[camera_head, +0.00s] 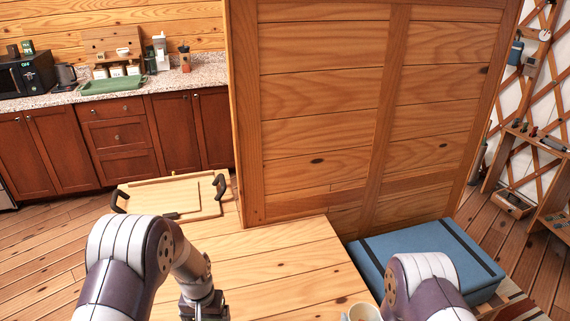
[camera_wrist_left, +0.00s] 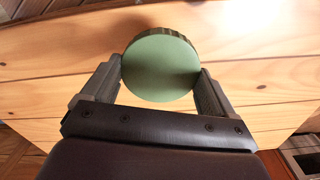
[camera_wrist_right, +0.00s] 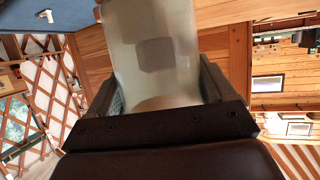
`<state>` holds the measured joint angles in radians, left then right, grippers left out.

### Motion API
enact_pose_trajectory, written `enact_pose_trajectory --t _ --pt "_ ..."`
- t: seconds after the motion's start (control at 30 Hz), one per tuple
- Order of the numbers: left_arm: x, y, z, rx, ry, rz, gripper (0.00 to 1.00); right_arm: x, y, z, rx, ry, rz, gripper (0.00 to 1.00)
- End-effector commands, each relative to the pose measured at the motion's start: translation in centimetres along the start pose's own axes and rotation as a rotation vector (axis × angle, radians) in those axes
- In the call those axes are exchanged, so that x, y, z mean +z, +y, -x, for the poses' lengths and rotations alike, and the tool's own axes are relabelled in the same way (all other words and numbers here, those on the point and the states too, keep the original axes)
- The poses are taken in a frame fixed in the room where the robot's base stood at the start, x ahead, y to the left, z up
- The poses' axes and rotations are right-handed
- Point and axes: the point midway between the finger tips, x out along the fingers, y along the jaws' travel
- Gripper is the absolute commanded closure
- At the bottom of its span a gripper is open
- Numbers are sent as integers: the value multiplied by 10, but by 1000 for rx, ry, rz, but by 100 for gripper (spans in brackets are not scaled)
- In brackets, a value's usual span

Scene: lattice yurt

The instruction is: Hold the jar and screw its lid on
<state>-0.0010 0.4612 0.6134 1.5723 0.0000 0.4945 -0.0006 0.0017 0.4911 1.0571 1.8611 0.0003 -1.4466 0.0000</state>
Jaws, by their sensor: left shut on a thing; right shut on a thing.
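In the left wrist view, a round green lid (camera_wrist_left: 160,68) with a ridged dark-green edge sits between the fingers of my left gripper (camera_wrist_left: 159,70), which is shut on it. In the right wrist view, a pale translucent jar (camera_wrist_right: 155,45) with a greyish square patch stands between the fingers of my right gripper (camera_wrist_right: 157,75), which is shut on it. The jar's far end is cut off by the frame. No view shows lid and jar together. In the head view the fingers of both grippers are out of sight.
A wooden table (camera_head: 270,265) lies below, with a pale board (camera_head: 170,200) with dark handles at its far left. A wooden partition (camera_head: 340,110) rises behind. A blue box (camera_head: 410,250) stands at right. A pale cup-like rim (camera_head: 362,313) shows at the bottom edge.

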Motion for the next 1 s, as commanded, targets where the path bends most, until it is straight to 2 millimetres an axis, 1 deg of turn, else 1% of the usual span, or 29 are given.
enact_pose_trajectory --t 0.37,0.47,0.57,0.67,0.9,1.0 --pt "0 0 0 0 0 1 41 -1 -1 0 -4 1 2 72" --pt "0 0 0 0 0 1 41 0 -6 0 -26 0 11 72" --pt "0 0 0 0 0 1 41 0 -20 2 -87 0 35 72" --pt "0 0 0 0 0 2 41 1 -41 4 -179 1 74 72" --pt "0 0 0 0 0 2 41 4 -103 12 -451 2 187 72" --pt "0 0 0 0 0 2 41 5 -124 14 -543 3 226 72"
